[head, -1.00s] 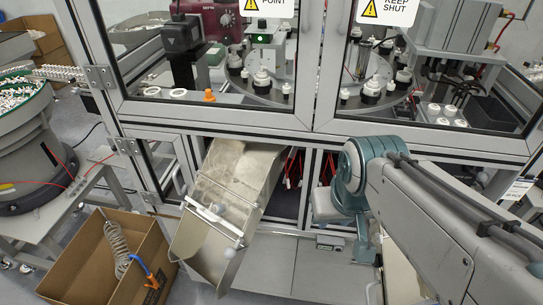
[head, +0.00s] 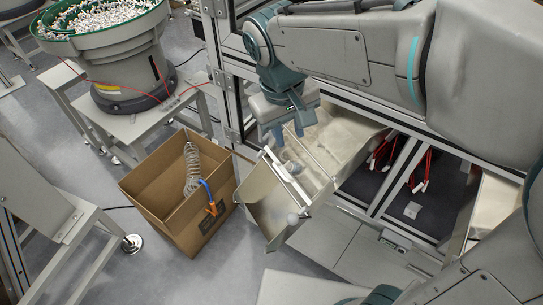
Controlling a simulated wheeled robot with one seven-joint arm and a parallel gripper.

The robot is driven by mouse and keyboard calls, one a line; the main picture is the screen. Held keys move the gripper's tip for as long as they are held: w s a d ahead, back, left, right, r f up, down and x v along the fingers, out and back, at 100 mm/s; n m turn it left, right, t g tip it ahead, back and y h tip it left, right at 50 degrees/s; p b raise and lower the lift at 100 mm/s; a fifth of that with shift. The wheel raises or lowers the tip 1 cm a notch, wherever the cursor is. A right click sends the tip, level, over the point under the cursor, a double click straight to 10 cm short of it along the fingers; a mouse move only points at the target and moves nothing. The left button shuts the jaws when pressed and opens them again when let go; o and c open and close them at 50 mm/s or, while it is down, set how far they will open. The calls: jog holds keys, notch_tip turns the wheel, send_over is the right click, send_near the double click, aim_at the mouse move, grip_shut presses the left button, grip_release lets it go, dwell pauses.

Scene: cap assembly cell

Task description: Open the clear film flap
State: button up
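A metal chute (head: 340,140) slopes down from the machine's lower opening and ends in an open tray-like mouth (head: 268,205). A white bar (head: 284,172) crosses the chute. The clear film flap is hard to make out; it seems to be at this bar, and I cannot tell its exact edges. One round whitish thing (head: 292,168) is by the bar, and another (head: 293,219) is in the mouth. My gripper (head: 290,132) points down just above and behind the bar, at the chute's left side. Whether it touches anything, or how far its fingers are apart, is unclear.
A cardboard box (head: 160,205) with a coiled hose (head: 192,170) stands left of the chute. A bowl feeder (head: 110,55) stands on a table at the back left. Red cables (head: 380,152) lie in the opening right of the chute. My arm spans the top right.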

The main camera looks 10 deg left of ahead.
jog(key=a+n, duration=0.1)
jog(key=a, duration=0.3)
jog(key=p, duration=0.1)
send_near(277, 169)
jog(key=f, duration=0.5)
jog(key=w+d+f, duration=0.1)
jog(key=f, duration=0.1)
jog(key=shift+f, duration=0.2)
jog(key=c, duration=0.6)
grip_shut()
